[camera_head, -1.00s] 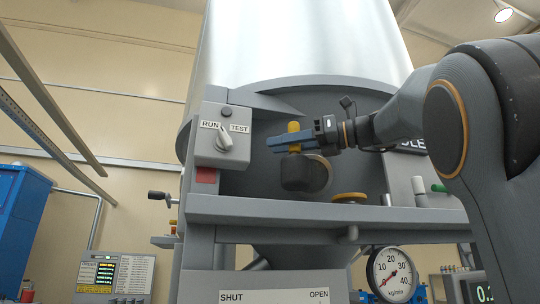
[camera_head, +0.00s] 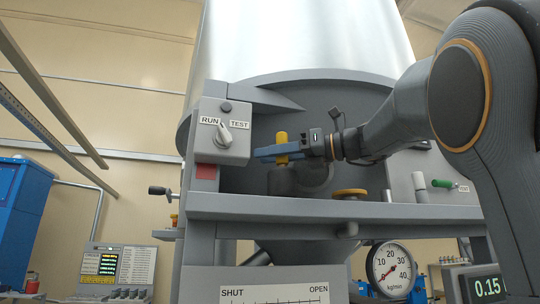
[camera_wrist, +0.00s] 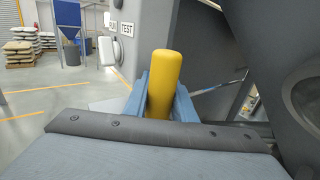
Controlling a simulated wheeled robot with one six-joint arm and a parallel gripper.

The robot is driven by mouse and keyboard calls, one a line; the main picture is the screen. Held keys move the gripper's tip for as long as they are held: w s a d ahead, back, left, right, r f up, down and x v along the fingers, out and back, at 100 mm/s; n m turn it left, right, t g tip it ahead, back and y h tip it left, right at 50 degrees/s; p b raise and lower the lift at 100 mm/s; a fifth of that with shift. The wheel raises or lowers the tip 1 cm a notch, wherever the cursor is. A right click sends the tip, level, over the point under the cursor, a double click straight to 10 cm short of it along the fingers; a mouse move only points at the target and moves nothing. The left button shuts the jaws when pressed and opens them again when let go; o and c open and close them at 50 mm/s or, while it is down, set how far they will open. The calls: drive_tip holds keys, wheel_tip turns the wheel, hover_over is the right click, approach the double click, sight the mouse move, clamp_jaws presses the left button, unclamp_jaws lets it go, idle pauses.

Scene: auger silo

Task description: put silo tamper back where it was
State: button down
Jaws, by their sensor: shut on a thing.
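The silo tamper has a yellow handle (camera_head: 282,146) and a dark head (camera_head: 282,181). My gripper (camera_head: 280,153) is shut on the yellow handle in the head view. The handle stands upright between the blue fingers in the wrist view (camera_wrist: 160,85). The dark head hangs below the fingers, just above or on the grey ledge (camera_head: 330,208); I cannot tell if it touches. The wrist view hides the head and whatever is under it.
The RUN/TEST switch box (camera_head: 222,132) is close to the left of my fingertips. A round dark port (camera_head: 316,175) is behind the tamper.

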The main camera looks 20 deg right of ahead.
drive_tip(key=shift+f, duration=0.15)
drive_tip(key=c, duration=1.8)
unclamp_jaws()
drive_tip(key=shift+o, duration=0.2)
drive_tip(key=shift+r, duration=0.3)
drive_tip(key=b+v, duration=0.3)
drive_tip(key=v, duration=0.9)
drive_tip(key=shift+s, duration=0.1)
